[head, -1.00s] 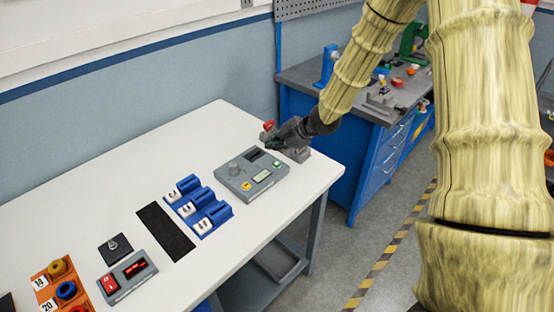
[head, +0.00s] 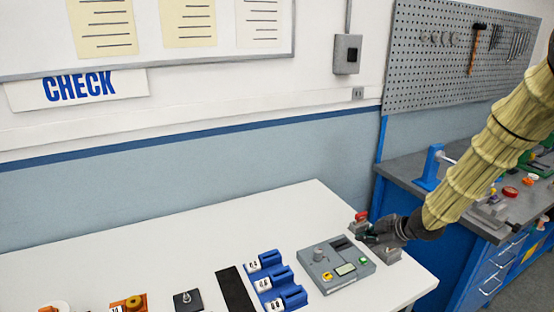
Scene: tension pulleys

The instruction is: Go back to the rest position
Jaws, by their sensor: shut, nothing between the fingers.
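My gripper (head: 369,236) is at the right end of the white table (head: 200,240), at the end of my arm, which reaches in from the right. It is dark, small in the view and shut with nothing in it. It is beside a grey device with a red button (head: 361,216) and just right of a grey control box (head: 335,263) with a small screen and yellow and green buttons. I cannot tell whether the fingers touch the device. The underside of the gripper is hidden.
A blue holder (head: 274,283) with numbered white tags, a black strip (head: 236,291), a black plate with a peg (head: 188,300) and an orange rack (head: 128,303) line the table front. A blue workbench (head: 468,259) with parts stands right. The table's back is clear.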

